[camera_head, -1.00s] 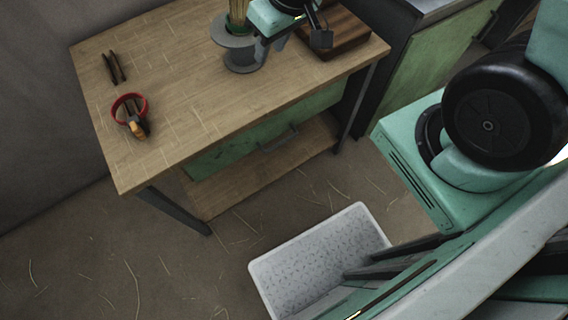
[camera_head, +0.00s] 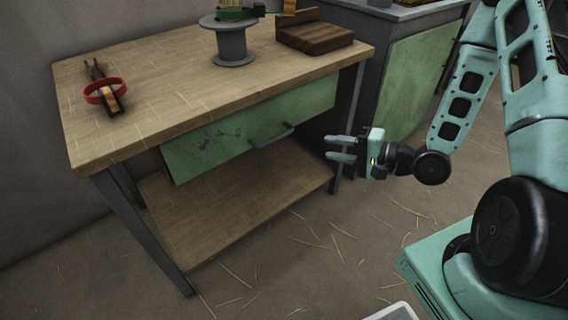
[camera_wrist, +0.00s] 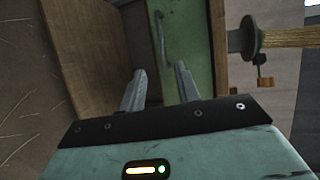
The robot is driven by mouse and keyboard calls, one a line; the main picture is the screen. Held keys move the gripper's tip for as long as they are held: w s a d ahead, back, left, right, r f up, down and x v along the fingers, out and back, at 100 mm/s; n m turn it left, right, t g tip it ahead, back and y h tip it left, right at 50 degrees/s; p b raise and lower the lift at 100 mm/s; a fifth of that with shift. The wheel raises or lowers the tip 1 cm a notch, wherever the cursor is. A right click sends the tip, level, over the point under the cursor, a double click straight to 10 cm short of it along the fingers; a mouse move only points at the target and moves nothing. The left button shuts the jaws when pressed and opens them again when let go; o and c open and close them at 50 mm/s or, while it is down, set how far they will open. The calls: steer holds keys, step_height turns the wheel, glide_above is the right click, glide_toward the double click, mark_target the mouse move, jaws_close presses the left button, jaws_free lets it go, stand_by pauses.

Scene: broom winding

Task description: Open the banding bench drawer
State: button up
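The banding bench (camera_head: 190,85) has a wooden top and a green drawer (camera_head: 225,138) under it. The drawer front looks closed, flush under the top. Its dark bar handle (camera_head: 272,135) sits at the middle of the front. My gripper (camera_head: 334,149) is to the right of the handle, in front of the bench and apart from it. In the wrist view the two fingers (camera_wrist: 160,90) are spread with nothing between them. The drawer also shows there (camera_wrist: 186,45), with the handle (camera_wrist: 162,38) beyond the fingertips.
On the bench top are a grey spool stand (camera_head: 231,45), a dark wooden block (camera_head: 314,38), and pliers with a red ring (camera_head: 104,92). A lower shelf (camera_head: 235,195) lies under the drawer. A green cabinet (camera_head: 412,85) stands to the right. The floor has scattered straw.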

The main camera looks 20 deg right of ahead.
mark_target(276, 138)
steer(key=b+x, duration=0.3)
steer(key=x, duration=1.4)
steer(key=shift+r, duration=0.1)
steer(key=shift+c, duration=0.3)
steer(key=shift+s, duration=0.1)
jaws_close()
